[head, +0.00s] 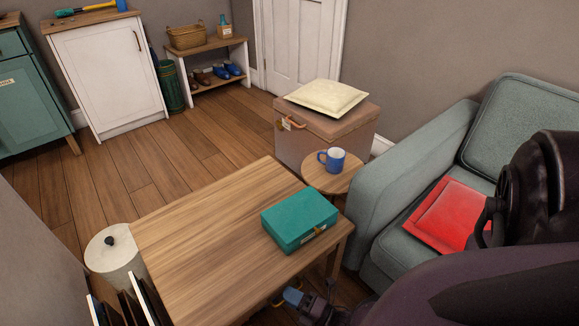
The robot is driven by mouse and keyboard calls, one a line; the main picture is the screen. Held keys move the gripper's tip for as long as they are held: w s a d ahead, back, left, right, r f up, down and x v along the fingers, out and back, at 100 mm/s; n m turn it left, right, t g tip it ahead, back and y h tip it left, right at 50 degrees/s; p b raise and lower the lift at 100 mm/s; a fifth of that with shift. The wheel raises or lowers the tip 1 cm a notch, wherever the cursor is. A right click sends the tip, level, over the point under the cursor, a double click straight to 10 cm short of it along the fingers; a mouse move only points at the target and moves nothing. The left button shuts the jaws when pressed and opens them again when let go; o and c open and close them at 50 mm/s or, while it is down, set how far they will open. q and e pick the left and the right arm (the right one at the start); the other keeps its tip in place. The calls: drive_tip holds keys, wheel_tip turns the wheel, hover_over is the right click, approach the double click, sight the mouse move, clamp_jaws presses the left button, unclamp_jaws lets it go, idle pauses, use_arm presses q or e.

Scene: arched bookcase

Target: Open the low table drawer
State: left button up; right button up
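The low wooden table (200,235) stands in the middle, with a teal box (299,218) on its right end. Its drawer front faces down-right and is hidden below the tabletop edge, so I cannot tell whether it is open or shut. My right gripper (286,297) is at the bottom, just off the table's lower right edge. A blue part of it shows, with a small curved piece beside it. I cannot tell whether it touches the table or holds anything. My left gripper is not in view.
A round side table (328,181) with a blue mug (332,160) and a grey-green sofa (405,175) with a red cushion (446,215) stand to the right. A white lidded bin (112,255) stands left of the table. The floor (150,160) behind is clear.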

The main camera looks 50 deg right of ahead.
drive_tip(key=shift+w, duration=0.15)
clamp_jaws()
drive_tip(key=shift+a, duration=0.1)
